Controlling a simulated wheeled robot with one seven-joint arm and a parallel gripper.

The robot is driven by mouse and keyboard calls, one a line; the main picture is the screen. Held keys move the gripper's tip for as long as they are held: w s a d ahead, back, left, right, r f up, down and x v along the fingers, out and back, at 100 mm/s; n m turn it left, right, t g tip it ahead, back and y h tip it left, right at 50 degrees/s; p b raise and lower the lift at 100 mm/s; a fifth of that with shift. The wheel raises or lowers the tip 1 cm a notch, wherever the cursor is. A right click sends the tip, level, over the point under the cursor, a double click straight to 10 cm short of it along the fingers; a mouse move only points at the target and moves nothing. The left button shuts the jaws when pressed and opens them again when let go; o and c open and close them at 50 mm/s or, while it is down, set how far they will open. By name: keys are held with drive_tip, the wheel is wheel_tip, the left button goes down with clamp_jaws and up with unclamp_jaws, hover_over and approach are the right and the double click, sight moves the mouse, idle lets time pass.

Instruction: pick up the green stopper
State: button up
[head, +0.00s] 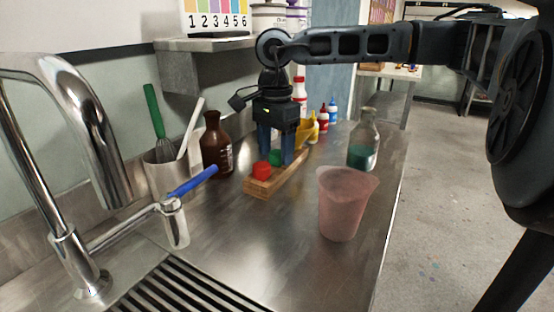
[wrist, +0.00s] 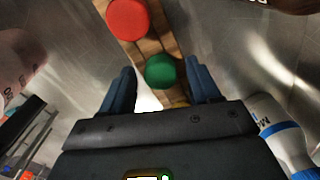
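The green stopper (wrist: 160,70) sits on a narrow wooden rack, between the red stopper and a yellow item partly hidden by my gripper. In the head view the green stopper (head: 275,157) shows low between my fingers. My gripper (head: 276,160) points down over the rack, its blue fingers apart. In the wrist view my gripper (wrist: 160,80) is open, with one fingertip on each side of the green stopper and a gap on both sides. The red stopper (head: 262,170) stands at the near end of the wooden rack (head: 262,188).
A brown bottle (head: 216,145) stands left of the rack, near a beaker (head: 160,170) of tools. A pink translucent beaker (head: 343,205) and a clear bottle with green liquid (head: 364,145) stand right. Yellow, red and blue bottles stand behind. The front counter has free room.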

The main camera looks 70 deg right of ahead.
drive_tip(key=c, duration=0.9)
drive_tip(key=shift+r, duration=0.1)
drive_tip(key=shift+c, duration=0.2)
